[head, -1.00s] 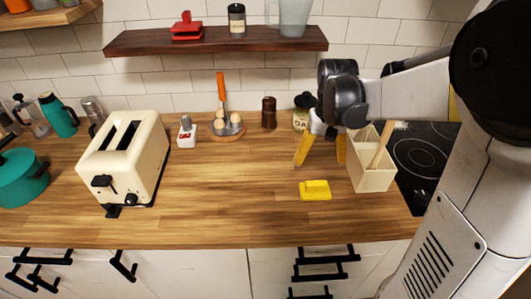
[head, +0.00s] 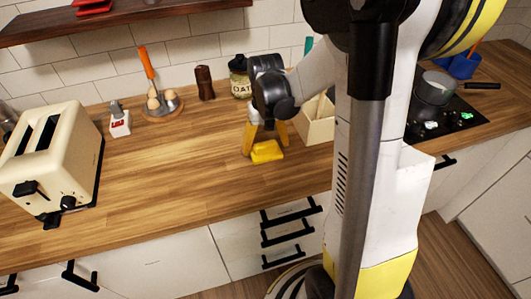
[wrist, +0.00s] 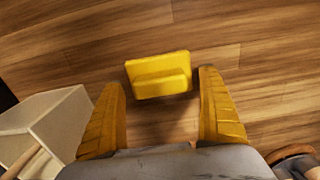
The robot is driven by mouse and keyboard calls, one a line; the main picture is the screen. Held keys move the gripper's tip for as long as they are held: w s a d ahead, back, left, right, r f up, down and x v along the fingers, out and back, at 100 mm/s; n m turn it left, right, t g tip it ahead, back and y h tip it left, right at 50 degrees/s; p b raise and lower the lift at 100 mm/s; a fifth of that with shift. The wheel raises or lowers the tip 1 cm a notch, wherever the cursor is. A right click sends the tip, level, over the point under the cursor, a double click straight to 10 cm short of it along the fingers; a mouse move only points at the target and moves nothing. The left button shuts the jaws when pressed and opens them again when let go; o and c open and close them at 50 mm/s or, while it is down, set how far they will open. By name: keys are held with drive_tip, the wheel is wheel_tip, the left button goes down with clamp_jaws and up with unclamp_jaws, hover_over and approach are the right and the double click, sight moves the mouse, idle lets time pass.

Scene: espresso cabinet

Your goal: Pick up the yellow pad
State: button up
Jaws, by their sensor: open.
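The yellow pad (head: 267,151) lies flat on the wooden counter, in front of the beige utensil box. It has a raised ridge on top. In the wrist view the pad (wrist: 158,75) lies just beyond the fingertips, roughly centred between them. My gripper (head: 265,144) points down at the counter close to the pad, its two yellow fingers spread wide. In the wrist view my gripper (wrist: 164,83) is open with nothing between its fingers.
The beige utensil box (head: 315,129) stands right of the gripper, and its wall (wrist: 55,120) shows at left in the wrist view. An oat jar (head: 240,77) and a dark mill (head: 205,83) stand behind. A toaster (head: 52,150) is far left. The counter left of the pad is clear.

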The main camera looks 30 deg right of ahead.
sight(266, 144)
drive_tip(key=shift+r, duration=0.1)
drive_tip(key=c, duration=1.3)
drive_tip(key=shift+r, duration=0.1)
wheel_tip(266, 144, up, 10)
drive_tip(key=p, duration=0.4)
drive_tip(key=o, duration=0.5)
drive_tip(key=c, duration=0.3)
drive_tip(key=shift+c, duration=0.2)
